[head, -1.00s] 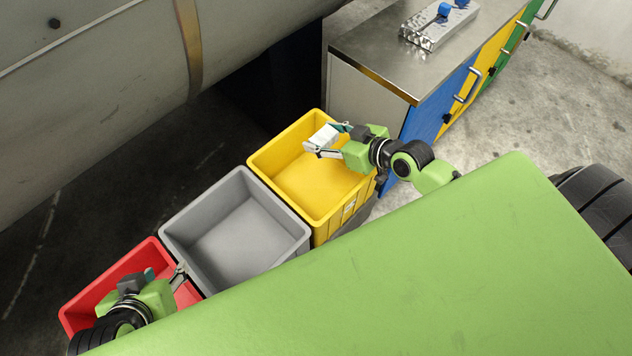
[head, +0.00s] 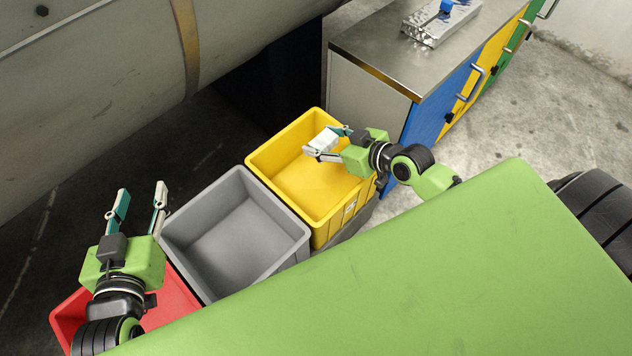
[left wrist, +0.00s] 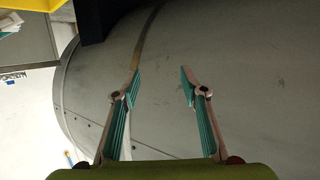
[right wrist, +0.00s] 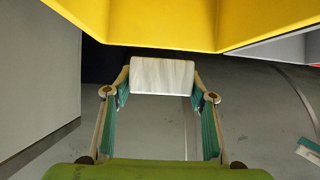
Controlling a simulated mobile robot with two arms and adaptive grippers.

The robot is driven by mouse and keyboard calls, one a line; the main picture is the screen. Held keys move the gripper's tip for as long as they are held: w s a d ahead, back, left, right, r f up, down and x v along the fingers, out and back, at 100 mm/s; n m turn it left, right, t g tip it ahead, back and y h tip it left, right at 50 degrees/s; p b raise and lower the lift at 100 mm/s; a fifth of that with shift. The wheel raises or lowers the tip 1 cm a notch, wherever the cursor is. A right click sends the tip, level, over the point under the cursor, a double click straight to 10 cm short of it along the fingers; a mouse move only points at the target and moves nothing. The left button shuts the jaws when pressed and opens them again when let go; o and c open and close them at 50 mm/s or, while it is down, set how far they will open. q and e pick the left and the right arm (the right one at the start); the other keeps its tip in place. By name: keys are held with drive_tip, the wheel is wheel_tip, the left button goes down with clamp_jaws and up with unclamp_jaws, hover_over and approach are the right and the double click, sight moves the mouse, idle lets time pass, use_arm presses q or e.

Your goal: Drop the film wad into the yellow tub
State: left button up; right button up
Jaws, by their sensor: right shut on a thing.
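The film wad (head: 324,139) is a small whitish block. My right gripper (head: 325,144) is shut on it and holds it over the yellow tub (head: 268,150), above the tub's opening. In the right wrist view the wad (right wrist: 161,75) sits between the two fingertips, with the yellow tub's wall (right wrist: 170,22) at the top of the picture. My left gripper (head: 140,195) is open and empty, with its fingers pointing away from me, above and beyond the red tub. The left wrist view shows its two fingers (left wrist: 160,80) wide apart with nothing between them.
A grey tub (head: 235,225) stands between the yellow tub and the red tub (head: 180,305). A metal-topped cabinet (head: 385,60) with coloured doors stands behind the yellow tub. A metal block with a blue knob (head: 440,22) lies on it. A large grey cylinder (head: 100,70) fills the upper left.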

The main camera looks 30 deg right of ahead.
drive_tip(key=shift+f+b, duration=0.3)
drive_tip(key=shift+f, duration=0.05)
use_arm(q)
drive_tip(key=shift+w+d+r+t+h, duration=0.2)
drive_tip(key=shift+r+t, duration=0.3)
drive_tip(key=shift+r, duration=0.4)
drive_tip(key=shift+w+d+r+t+h, duration=0.2)
drive_tip(key=shift+r+t, duration=0.3)
drive_tip(key=shift+r, duration=0.35)
drive_tip(key=shift+w+d+r+t+h, duration=0.15)
drive_tip(key=shift+w+r+t, duration=0.25)
drive_tip(key=shift+r, duration=0.5)
use_arm(e)
drive_tip(key=shift+f, duration=0.1)
use_arm(q)
drive_tip(key=shift+s, duration=0.1)
use_arm(e)
drive_tip(key=o, duration=1)
drive_tip(key=shift+v, duration=6.05)
drive_tip(key=shift+a, duration=0.1)
